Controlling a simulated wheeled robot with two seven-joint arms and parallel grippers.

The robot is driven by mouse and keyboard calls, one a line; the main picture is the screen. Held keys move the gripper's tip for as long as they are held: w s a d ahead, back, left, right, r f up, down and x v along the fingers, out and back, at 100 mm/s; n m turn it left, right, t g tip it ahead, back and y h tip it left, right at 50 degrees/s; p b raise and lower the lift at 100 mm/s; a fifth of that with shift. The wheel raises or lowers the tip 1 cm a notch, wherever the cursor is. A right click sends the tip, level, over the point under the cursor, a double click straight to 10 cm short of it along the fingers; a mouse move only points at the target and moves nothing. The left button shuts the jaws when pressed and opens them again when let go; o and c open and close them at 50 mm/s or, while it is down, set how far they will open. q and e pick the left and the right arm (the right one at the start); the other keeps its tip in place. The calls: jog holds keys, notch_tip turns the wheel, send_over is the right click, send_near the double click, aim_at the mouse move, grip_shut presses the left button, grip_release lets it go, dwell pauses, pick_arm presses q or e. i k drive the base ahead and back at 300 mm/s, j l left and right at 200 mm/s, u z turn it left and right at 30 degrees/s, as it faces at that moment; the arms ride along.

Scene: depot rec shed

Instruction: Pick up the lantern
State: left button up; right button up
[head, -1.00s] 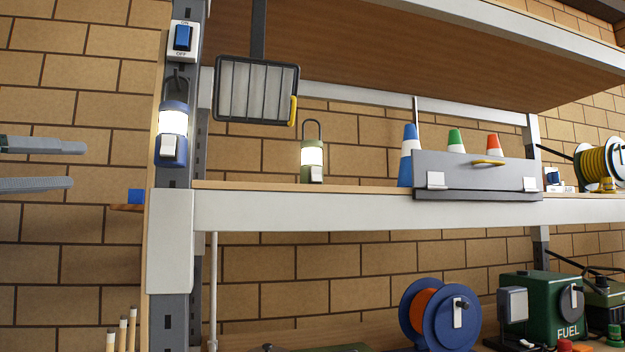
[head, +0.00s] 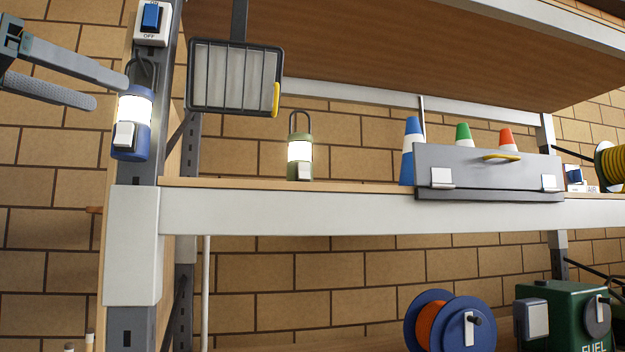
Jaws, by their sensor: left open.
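A blue lantern (head: 131,141) with a lit white band hangs by its dark handle on the grey shelf post at the left. A green lantern (head: 299,170), also lit, stands upright on the shelf board farther right. My left gripper (head: 110,92) comes in from the left, open and empty. Its upper fingertip is at the blue lantern's upper left edge in the picture; I cannot tell whether they touch. Its lower finger ends just left of the lantern. My right gripper is not in view.
A switch (head: 151,22) sits on the post above the blue lantern. A caged lamp (head: 235,77) hangs to the right. A grey toolbox (head: 487,172) stands on the shelf (head: 330,215) before several cones. A cable reel (head: 450,325) is below.

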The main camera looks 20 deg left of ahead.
aim_at(299, 143)
jog(key=i+l, duration=0.2)
jog(key=i, duration=0.3)
jog(key=i+l, duration=0.15)
jog(key=i, duration=0.35)
